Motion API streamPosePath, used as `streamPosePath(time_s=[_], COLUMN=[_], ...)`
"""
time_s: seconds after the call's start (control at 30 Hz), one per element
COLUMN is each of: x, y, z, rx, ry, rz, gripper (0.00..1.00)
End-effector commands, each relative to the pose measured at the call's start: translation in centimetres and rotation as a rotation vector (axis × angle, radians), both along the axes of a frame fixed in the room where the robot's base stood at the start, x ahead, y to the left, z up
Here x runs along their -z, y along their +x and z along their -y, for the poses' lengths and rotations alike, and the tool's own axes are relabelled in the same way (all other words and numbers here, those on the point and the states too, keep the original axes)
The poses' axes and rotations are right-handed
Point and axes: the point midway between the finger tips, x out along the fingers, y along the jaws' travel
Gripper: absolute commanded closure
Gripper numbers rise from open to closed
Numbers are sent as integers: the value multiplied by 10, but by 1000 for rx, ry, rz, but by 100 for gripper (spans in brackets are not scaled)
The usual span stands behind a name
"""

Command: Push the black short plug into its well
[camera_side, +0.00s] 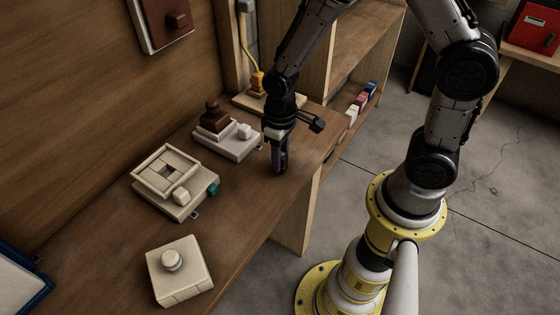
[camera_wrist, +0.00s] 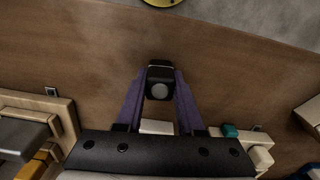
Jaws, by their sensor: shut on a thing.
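My gripper (camera_side: 279,165) points down over the brown bench near its front edge, to the right of the cream base with the brown knob. In the wrist view, its purple fingers (camera_wrist: 160,90) are shut on a black plug (camera_wrist: 160,76) with a round grey face. In the side view the plug is hard to tell from the dark fingers. I cannot tell whether it touches the bench. I cannot tell for sure which opening is its well; a cream box (camera_side: 165,175) with a dark square opening in its top stands farther left.
The cream base (camera_side: 228,146) with a brown knob (camera_side: 213,116) and white block is close left of my gripper. A fixture with a yellow plug (camera_side: 257,82) stands behind. A knobbed cream block (camera_side: 180,272) sits at front left. Bare bench (camera_side: 245,200) lies between.

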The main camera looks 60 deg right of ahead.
Motion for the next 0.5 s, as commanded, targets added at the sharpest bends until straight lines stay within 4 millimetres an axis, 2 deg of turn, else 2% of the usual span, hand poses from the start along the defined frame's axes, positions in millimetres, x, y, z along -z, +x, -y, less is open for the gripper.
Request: streamPosePath(time_s=[0.5], x=[-5], y=[1], z=[0], rx=[0], ry=[0], rz=[2], gripper=[100])
